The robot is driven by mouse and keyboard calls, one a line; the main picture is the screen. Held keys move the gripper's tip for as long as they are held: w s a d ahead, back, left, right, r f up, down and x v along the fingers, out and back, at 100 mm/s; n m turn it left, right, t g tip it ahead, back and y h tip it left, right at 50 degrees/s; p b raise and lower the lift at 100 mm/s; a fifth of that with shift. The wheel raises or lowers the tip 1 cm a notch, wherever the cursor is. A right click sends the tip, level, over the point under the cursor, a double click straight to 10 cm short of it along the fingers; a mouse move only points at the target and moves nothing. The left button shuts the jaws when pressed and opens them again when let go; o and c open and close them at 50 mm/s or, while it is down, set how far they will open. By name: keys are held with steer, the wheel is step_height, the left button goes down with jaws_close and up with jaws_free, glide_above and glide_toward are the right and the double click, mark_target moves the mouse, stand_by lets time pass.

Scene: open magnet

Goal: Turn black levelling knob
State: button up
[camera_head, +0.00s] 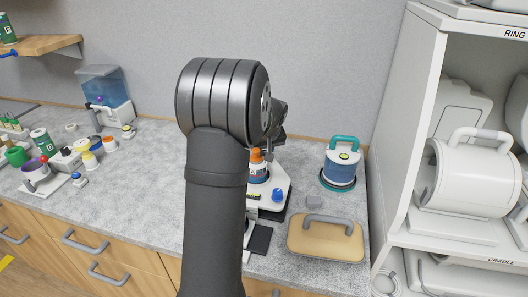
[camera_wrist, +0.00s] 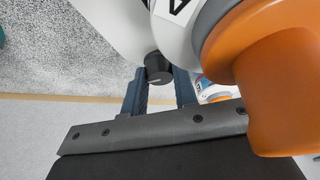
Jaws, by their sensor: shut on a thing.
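The black levelling knob (camera_wrist: 157,65) shows in the wrist view at the underside edge of a white body (camera_wrist: 125,25). My gripper (camera_wrist: 160,78) has its two dark blue fingers on either side of the knob and is shut on it. A pale mark shows on the knob's face. In the head view my arm hides the knob and the fingertips. The white device (camera_head: 273,178) there carries a blue and orange part (camera_head: 257,166) and a blue knob (camera_head: 278,195).
A large orange part (camera_wrist: 285,85) fills the right of the wrist view, close to my gripper. In the head view, a teal-handled pot (camera_head: 341,164) and a tan case (camera_head: 325,240) stand right of the device. White shelving (camera_head: 405,110) bounds the right. Several containers crowd the left counter.

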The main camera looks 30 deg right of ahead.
steer(key=shift+n, duration=0.3)
steer(key=o, duration=1)
steer(key=shift+r, duration=0.1)
steer(key=v, duration=1.7)
steer(key=shift+s+d, duration=0.1)
steer(key=shift+s, duration=0.15)
